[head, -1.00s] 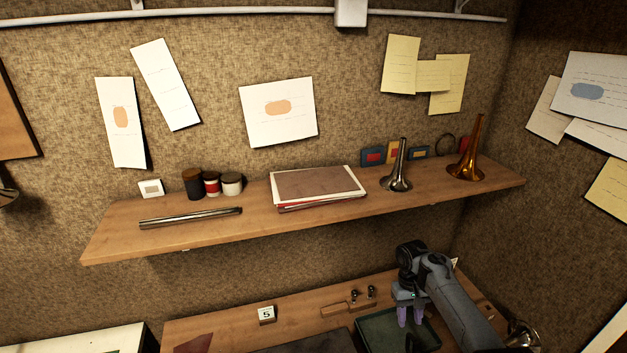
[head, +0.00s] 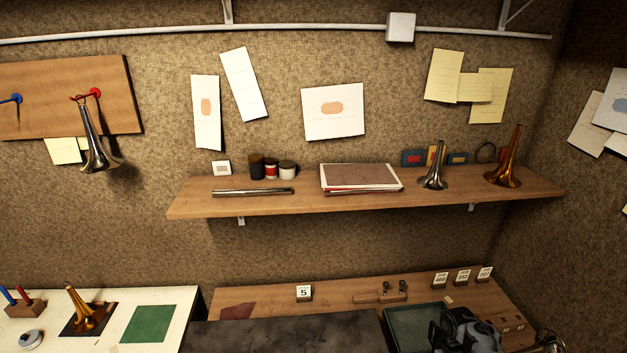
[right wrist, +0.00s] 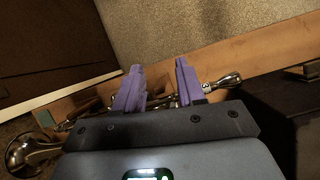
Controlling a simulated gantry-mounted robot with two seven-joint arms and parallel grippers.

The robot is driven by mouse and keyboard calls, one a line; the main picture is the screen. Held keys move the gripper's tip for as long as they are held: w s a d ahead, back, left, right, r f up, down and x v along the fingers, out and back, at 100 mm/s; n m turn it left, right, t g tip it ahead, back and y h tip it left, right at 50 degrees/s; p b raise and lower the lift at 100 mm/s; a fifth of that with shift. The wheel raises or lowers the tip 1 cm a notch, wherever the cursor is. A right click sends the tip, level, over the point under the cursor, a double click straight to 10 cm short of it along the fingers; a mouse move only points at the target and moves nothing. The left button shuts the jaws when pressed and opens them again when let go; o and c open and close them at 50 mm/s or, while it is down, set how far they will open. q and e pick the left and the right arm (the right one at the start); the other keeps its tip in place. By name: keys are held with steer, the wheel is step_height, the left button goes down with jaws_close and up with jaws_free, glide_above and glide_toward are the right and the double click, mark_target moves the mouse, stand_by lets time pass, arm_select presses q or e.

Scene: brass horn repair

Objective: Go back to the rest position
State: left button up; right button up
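My right arm (head: 465,332) shows at the bottom right of the head view, low over the green tray; its fingertips cannot be made out there. In the right wrist view my right gripper (right wrist: 158,85) has its two purple fingers spread apart, with nothing clearly held between them. My left gripper is in no view.
The green tray (head: 400,316) sits on the lower bench beside a dark mat (head: 290,335). A wooden shelf (head: 300,207) above holds a silver horn (head: 434,178) and a copper horn (head: 507,170). A white table (head: 185,302) stands at left, with a brass horn (head: 86,312).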

steer(key=s+f+g, duration=0.3)
steer(key=s+f, duration=1)
steer(key=s, duration=0.1)
steer(key=s+a+f+n+t+h+p, duration=0.1)
steer(key=s+a+f, duration=0.15)
steer(key=s, duration=0.75)
steer(key=s+a+f+t+h+p, duration=0.15)
steer(key=s+f, duration=0.25)
steer(key=s, duration=0.7)
steer(key=s+a+r+n+t+y, duration=0.1)
steer(key=s+a+r+t+y, duration=0.15)
steer(key=a+r, duration=0.55)
steer(key=w+a+r+t, duration=0.1)
steer(key=w+r+t, duration=0.2)
steer(key=r, duration=0.7)
steer(key=w+a+r+t, duration=0.1)
steer(key=w+r+t, duration=0.2)
steer(key=r, duration=0.8)
steer(key=shift+w+a+r+n+y, duration=0.2)
steer(key=shift+w+n+y, duration=0.1)
steer(key=shift+w, duration=0.55)
